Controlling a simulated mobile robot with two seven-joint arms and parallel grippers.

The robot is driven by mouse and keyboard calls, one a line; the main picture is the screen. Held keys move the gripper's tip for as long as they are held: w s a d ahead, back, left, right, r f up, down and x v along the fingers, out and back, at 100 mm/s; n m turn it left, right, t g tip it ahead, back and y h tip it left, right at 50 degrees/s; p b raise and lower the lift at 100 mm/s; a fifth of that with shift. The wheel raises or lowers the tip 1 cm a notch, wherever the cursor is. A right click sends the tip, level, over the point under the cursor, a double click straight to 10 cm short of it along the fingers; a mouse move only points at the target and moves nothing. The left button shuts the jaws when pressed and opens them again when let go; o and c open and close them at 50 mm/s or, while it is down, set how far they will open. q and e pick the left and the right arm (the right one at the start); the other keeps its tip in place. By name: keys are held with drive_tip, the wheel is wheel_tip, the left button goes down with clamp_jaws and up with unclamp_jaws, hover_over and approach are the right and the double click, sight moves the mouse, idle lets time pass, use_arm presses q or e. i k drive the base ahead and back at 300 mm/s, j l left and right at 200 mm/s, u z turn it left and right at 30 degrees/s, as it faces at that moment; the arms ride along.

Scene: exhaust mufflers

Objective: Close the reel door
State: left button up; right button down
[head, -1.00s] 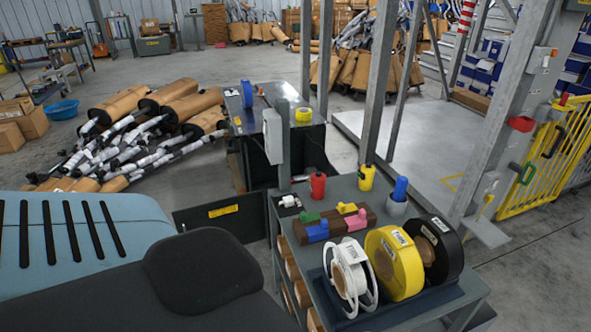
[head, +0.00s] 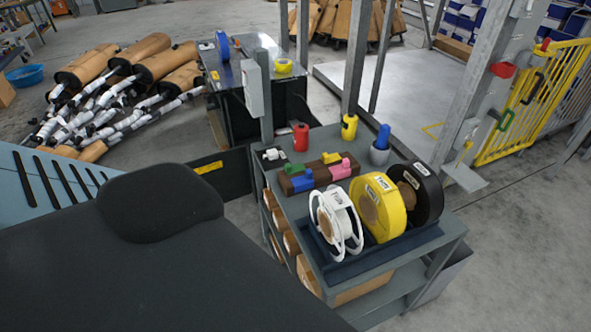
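A dark flat door panel (head: 225,174) with a yellow label stands upright, swung out to the left of the grey shelf cart. It looks open; its hinge side is partly hidden at the cart. The grey cart (head: 455,233) holds a white reel (head: 322,213), a yellow reel (head: 390,218) and a black reel (head: 432,190) upright in a dark tray on its top. Neither of my grippers is in view. The lower part of the door is cut off by a large dark rounded shape in front.
The dark shape (head: 160,205) and a light blue slotted panel (head: 30,215) fill the lower left. A dark cabinet (head: 225,85) stands behind the door. Wrapped mufflers (head: 90,120) lie at left.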

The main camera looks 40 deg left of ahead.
sight(227, 171)
drive_tip(key=k+j+u, duration=0.15)
drive_tip(key=u, duration=0.2)
drive_tip(key=k+j+u, duration=0.1)
drive_tip(key=j+u, duration=0.25)
drive_tip(key=l, duration=0.15)
